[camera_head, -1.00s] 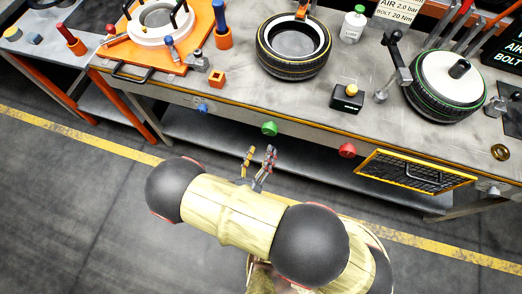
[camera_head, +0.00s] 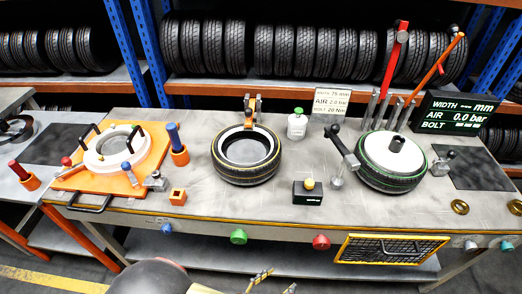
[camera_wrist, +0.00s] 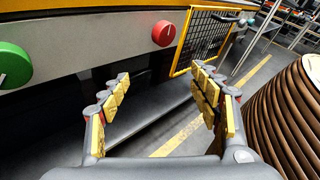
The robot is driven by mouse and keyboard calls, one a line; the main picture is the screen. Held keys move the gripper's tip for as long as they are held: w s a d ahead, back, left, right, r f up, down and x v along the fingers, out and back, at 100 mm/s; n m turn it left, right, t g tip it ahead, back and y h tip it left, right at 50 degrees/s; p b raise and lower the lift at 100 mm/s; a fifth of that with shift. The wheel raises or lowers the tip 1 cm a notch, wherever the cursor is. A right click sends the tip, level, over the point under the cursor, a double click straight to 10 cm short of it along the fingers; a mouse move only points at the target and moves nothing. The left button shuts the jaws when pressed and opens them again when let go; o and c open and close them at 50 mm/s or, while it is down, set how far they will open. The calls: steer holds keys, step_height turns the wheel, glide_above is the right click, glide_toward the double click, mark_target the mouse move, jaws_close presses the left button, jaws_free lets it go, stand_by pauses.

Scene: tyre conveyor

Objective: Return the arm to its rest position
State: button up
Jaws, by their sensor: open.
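My gripper (camera_wrist: 158,100) is open and empty in the wrist view, its two yellow-padded fingers spread apart. Past the fingers are the workbench's lower front, a dark shelf and the floor. A green knob (camera_wrist: 12,66) and a red knob (camera_wrist: 163,33) on the bench front show above the fingers. In the head view only my gripper's fingertips (camera_head: 272,281) show at the bottom edge, below the bench front and apart from it. Most of my arm is below the picture there.
The workbench (camera_head: 225,209) holds a tyre (camera_head: 247,172) in the middle, a wheel (camera_head: 391,165) at the right and an orange plate (camera_head: 75,183) at the left. Tyre racks (camera_head: 280,93) stand behind.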

step_height(320, 180, up, 16)
steer(key=s+d+m+g+y, duration=0.1)
steer(key=s+m+g+y, duration=0.2)
steer(key=m+g+y, duration=1.2)
steer(key=w+d+r+m+t+h, duration=0.1)
steer(key=d+r+m+t, duration=0.4)
steer(key=r, duration=0.4)
steer(key=w+d+r+m+t+h, duration=0.2)
steer(key=d+r+m+t, duration=0.3)
steer(key=d+r+m, duration=0.3)
steer(key=shift+w+r+m+t+h, duration=0.15)
steer(key=shift+r+m+t+h, duration=0.15)
steer(key=shift+r+m+t, duration=0.1)
